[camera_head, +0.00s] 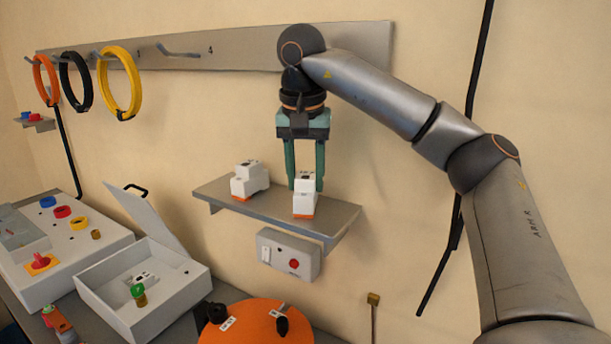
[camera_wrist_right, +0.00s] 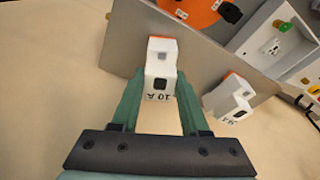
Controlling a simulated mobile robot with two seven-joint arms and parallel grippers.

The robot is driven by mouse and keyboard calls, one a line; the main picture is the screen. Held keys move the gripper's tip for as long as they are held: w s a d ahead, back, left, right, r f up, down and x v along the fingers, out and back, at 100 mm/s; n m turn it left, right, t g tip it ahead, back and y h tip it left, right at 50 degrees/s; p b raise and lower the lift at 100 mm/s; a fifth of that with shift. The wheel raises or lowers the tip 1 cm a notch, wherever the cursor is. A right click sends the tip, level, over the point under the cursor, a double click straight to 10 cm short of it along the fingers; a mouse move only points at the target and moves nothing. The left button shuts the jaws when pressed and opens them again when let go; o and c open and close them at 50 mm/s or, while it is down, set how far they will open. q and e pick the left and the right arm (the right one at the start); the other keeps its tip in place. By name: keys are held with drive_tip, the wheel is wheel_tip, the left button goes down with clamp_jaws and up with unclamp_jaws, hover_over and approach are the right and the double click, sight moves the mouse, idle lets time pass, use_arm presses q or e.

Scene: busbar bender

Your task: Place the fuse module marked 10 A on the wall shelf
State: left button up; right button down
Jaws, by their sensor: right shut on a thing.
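The fuse module marked 10 A (camera_head: 305,196) is white with an orange base. It stands upright at the wall shelf (camera_head: 335,222), right of the shelf's middle. My right gripper (camera_head: 305,182) is shut on it from above. My left gripper is not in view.
Another white module (camera_head: 248,180) stands on the shelf's left part. A grey switch box (camera_head: 288,256) hangs below the shelf. Below left are an open white box (camera_head: 140,290) and an orange round thing (camera_head: 255,322). A hook rail (camera_head: 240,47) with coloured rings runs above.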

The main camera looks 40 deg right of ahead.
sight(304, 195)
drive_tip(key=shift+c, duration=2)
unclamp_jaws()
wheel_tip(304, 195, up, 12)
drive_tip(key=s+a, duration=0.1)
drive_tip(key=a, duration=0.1)
drive_tip(key=shift+s, duration=0.25)
drive_tip(key=shift+f, duration=0.1)
